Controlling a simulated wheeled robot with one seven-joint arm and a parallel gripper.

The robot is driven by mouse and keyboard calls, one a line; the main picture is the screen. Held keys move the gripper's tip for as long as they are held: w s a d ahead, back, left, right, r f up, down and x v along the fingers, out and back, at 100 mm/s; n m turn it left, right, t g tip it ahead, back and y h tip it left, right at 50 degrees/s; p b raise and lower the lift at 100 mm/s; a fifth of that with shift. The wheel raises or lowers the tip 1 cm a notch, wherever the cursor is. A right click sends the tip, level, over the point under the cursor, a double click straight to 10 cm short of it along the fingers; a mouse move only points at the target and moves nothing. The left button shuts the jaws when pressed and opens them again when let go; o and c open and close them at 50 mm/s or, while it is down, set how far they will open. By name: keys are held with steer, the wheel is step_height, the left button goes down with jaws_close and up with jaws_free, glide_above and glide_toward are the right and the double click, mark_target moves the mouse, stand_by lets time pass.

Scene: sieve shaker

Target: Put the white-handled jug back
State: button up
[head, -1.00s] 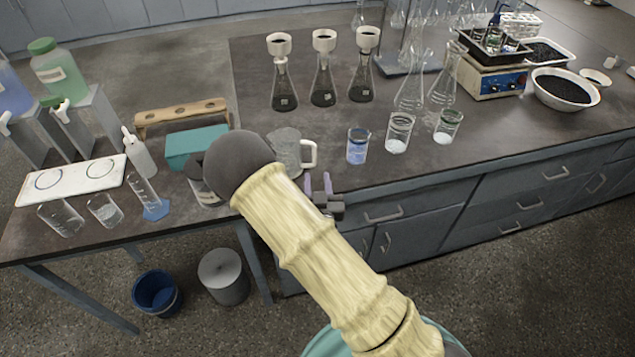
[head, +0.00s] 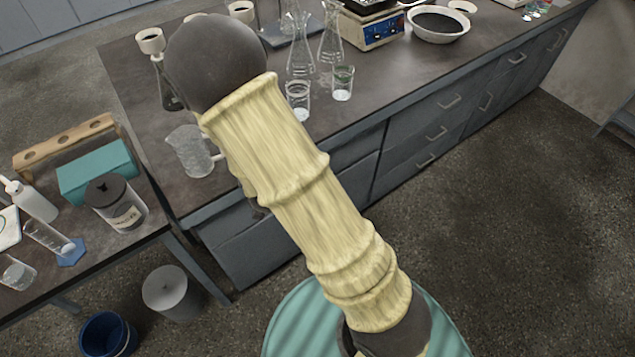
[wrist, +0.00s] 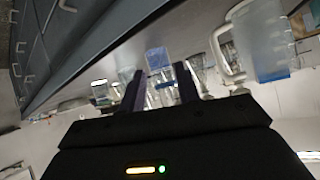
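The clear jug (head: 190,152) with a white handle (head: 218,157) stands upright on the dark counter near its left front corner, left of my arm. In the wrist view the jug (wrist: 264,42) is at the upper right, its handle (wrist: 226,55) turned toward my fingers. My gripper (wrist: 160,78) is open, with two dark purple fingers apart and nothing held between them. The jug is to the right of the fingers there, not touching them. In the head view my arm hides the gripper.
Two clear beakers (head: 298,95) (head: 343,82) stand right of my arm. A blue beaker (wrist: 158,60) shows beyond my fingers. A lidded jar (head: 118,205) and teal box (head: 97,172) occupy the lower left table. Drawers line the counter front; the floor at right is clear.

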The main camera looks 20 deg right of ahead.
steer(key=s+d+r+n+g, duration=0.1)
steer(key=s+d+r+g, duration=0.3)
steer(key=s, duration=0.4)
steer(key=s+d+r+n+g+y, duration=0.1)
steer(key=s+d+r+g, duration=0.3)
steer(key=s, duration=0.5)
steer(key=shift+d+r, duration=0.35)
steer(key=shift+r, duration=0.15)
